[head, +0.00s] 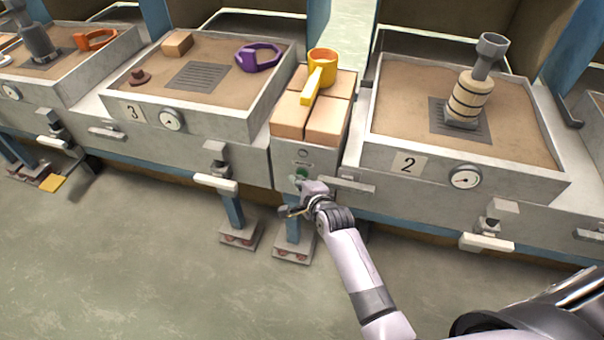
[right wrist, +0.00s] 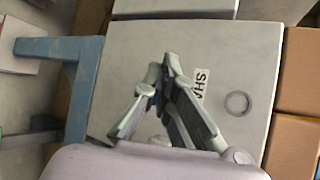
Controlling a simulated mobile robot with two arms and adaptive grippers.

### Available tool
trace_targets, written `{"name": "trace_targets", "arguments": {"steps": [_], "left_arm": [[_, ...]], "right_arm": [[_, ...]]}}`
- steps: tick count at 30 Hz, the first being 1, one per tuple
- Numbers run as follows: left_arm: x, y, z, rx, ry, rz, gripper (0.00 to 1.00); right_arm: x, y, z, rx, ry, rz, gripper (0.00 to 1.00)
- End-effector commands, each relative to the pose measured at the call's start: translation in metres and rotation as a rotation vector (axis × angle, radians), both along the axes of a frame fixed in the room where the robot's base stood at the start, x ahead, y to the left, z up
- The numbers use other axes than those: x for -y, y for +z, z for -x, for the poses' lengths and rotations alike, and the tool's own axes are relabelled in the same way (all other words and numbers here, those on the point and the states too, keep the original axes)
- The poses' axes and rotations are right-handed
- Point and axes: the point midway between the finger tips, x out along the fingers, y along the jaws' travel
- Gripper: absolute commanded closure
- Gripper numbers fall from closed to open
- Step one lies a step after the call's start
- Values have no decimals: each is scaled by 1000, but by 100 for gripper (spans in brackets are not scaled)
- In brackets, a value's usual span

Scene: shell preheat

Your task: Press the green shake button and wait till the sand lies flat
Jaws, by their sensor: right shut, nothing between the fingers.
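The green shake button (head: 301,173) is on the grey front panel between sand boxes 3 and 2, below a small label. My right gripper (head: 299,190) is right in front of the panel at the button, shut and empty. I cannot tell whether it touches the button. In the right wrist view, the shut fingers (right wrist: 165,72) cover the button and part of the label (right wrist: 200,86). The sand (head: 400,108) in box 2 looks mostly level around a grey grate and an upright banded pattern. The sand (head: 225,55) in box 3 also looks mostly level. My left gripper is out of view.
A yellow ladle (head: 322,70) rests on tan bricks (head: 325,120) above the panel. Box 3 holds a purple ring tool (head: 258,57) and a tan block (head: 177,43). Handles and gauges stick out along the front. The floor (head: 130,260) before the boxes is clear.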

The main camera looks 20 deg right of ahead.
Motion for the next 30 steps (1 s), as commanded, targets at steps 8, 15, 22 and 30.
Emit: {"name": "trace_targets", "arguments": {"steps": [8,15,22,30], "left_arm": [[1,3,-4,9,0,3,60],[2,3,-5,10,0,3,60],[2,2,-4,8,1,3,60],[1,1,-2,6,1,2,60]], "right_arm": [[1,0,-1,-1,0,0,100],[2,0,-3,-1,0,1,100],[4,-1,-5,-1,0,1,100],[6,0,-7,0,0,1,100]]}}
